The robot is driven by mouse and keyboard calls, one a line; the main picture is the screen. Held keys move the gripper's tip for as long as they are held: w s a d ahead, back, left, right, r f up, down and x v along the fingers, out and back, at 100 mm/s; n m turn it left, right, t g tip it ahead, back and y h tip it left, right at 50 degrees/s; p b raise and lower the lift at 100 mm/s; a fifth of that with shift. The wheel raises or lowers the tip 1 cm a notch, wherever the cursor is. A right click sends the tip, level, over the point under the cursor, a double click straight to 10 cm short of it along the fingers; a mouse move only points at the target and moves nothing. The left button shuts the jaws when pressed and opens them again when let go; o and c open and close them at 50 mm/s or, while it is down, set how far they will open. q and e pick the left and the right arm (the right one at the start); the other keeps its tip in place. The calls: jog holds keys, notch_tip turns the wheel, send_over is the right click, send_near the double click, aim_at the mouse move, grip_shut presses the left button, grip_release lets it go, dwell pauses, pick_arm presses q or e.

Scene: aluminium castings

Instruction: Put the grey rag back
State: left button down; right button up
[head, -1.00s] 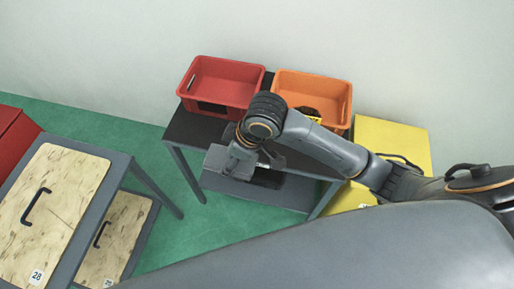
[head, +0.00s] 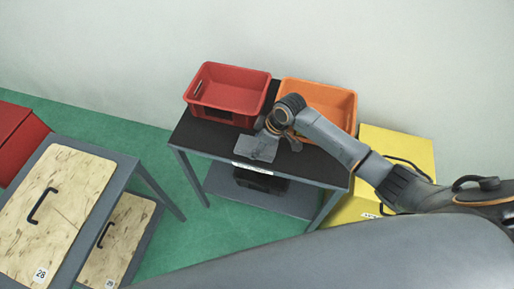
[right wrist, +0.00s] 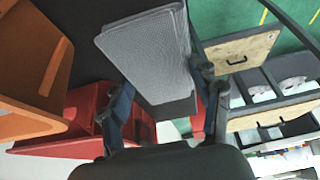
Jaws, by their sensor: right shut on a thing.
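The grey rag (head: 257,148) is a flat folded piece at the front edge of the black table top (head: 205,136) in the head view. My right gripper (head: 273,137) is shut on it. The right wrist view shows the rag (right wrist: 150,50) between the two fingers of my right gripper (right wrist: 164,88), with the black top behind it. I cannot tell whether the rag touches the table top or hangs just above it. My left gripper is not in view.
A red crate (head: 228,119) and an orange crate (head: 340,100) stand at the back of the table. A dark object (head: 262,181) lies on the lower shelf. A yellow box (head: 400,150) is on the right, and a cabinet with wooden panels (head: 75,180) on the left.

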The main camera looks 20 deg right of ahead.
jog(key=shift+s+f, duration=0.1)
jog(key=shift+f, duration=1.25)
jog(key=o, duration=1.1)
jog(key=shift+f, duration=0.1)
jog(key=shift+r, duration=0.25)
jog(key=v, duration=1.1)
jog(key=shift+s+r, duration=0.1)
jog(key=shift+r, duration=0.3)
